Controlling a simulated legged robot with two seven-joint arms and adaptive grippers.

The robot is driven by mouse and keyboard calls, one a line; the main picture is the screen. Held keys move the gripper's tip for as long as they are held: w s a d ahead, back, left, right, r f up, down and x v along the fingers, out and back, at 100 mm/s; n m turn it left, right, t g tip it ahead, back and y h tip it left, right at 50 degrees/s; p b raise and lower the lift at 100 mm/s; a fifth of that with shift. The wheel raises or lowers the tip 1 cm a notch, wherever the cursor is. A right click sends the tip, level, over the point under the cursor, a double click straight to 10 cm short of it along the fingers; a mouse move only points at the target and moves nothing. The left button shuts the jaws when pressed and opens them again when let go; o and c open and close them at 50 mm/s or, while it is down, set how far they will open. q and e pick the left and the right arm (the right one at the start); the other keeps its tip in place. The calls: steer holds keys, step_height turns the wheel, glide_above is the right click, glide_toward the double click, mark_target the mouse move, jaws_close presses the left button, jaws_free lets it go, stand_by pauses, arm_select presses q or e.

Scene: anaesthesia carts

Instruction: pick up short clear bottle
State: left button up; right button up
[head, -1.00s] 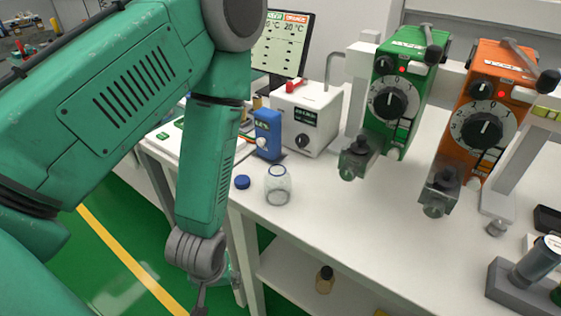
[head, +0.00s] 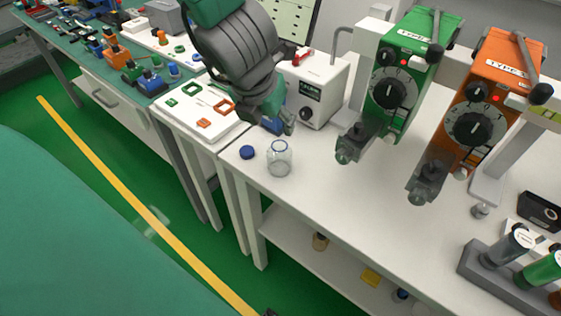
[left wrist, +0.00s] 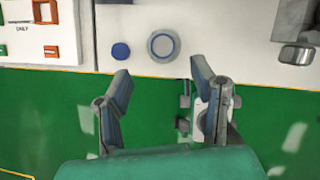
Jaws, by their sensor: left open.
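The short clear bottle (head: 280,160) stands upright and open-topped on the white table, near its front left edge. The left wrist view shows it from above as a pale ring (left wrist: 163,45). A blue cap (head: 247,152) lies just left of the bottle; it also shows in the left wrist view (left wrist: 120,51). My left gripper (head: 282,122) is above and behind the bottle in the head view. In the left wrist view its two fingers (left wrist: 161,78) are spread and empty, with the bottle beyond the tips, between their lines. My right gripper is in no view.
A white box device (head: 320,92) stands behind the bottle. A green vaporizer (head: 402,75) and an orange one (head: 478,110) hang to the right. A grey rack (head: 485,270) holds vials at lower right. The table between the bottle and rack is clear.

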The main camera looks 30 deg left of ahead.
mark_target(280, 140)
arm_select(q)
steer(key=b+x, duration=0.1)
steer(key=x, duration=0.3)
steer(key=shift+a, duration=0.1)
steer(key=b+x, duration=0.1)
steer(key=x, duration=0.4)
steer(key=shift+w+d, duration=0.15)
steer(key=shift+d, duration=0.05)
steer(key=shift+r, duration=0.1)
steer(key=shift+c, duration=0.8)
jaws_close()
